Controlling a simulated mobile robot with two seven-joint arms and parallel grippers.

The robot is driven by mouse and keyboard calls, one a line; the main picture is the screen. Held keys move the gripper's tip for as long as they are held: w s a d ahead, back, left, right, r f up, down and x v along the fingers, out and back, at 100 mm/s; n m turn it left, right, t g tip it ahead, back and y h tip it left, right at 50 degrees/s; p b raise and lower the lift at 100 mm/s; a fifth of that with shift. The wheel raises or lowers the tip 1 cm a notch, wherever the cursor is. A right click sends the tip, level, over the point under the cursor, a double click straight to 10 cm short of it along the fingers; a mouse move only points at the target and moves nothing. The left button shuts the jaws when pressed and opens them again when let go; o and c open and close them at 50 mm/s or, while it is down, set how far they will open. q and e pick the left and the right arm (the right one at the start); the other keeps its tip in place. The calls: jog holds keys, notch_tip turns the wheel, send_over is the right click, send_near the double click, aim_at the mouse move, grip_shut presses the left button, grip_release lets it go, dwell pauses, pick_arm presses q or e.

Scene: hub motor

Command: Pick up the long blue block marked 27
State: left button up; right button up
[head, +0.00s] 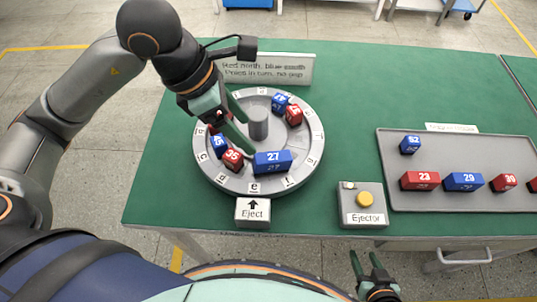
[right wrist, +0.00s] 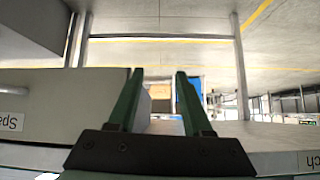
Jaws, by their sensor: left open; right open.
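The long blue block marked 27 (head: 272,162) lies on the front part of the grey round dial (head: 318,145), near the letters e and f. My left gripper (head: 248,137) is open over the dial, its fingers beside the centre post and just behind the block's left end. Whether a finger touches the block I cannot tell. My right gripper (head: 363,254) is open and empty in front of the table; its two green fingers also show in the right wrist view (right wrist: 160,75).
The dial also bears a red block 35 (head: 232,160), a blue block 45 (head: 219,146) and other blocks behind. The centre post (head: 258,122) stands close.

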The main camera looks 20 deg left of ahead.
aim_at(271, 156)
pick_arm(q)
jog(key=shift+y, duration=0.3)
jog(key=x, duration=0.7)
jog(key=shift+w+a, duration=0.2)
jog(key=shift+d+x, duration=0.25)
jog(key=shift+x, duration=1.1)
jog(key=shift+d+x, duration=0.25)
jog(key=shift+x, duration=1.1)
jog(key=shift+s+r, duration=0.1)
jog(key=shift+r, duration=0.05)
grip_shut()
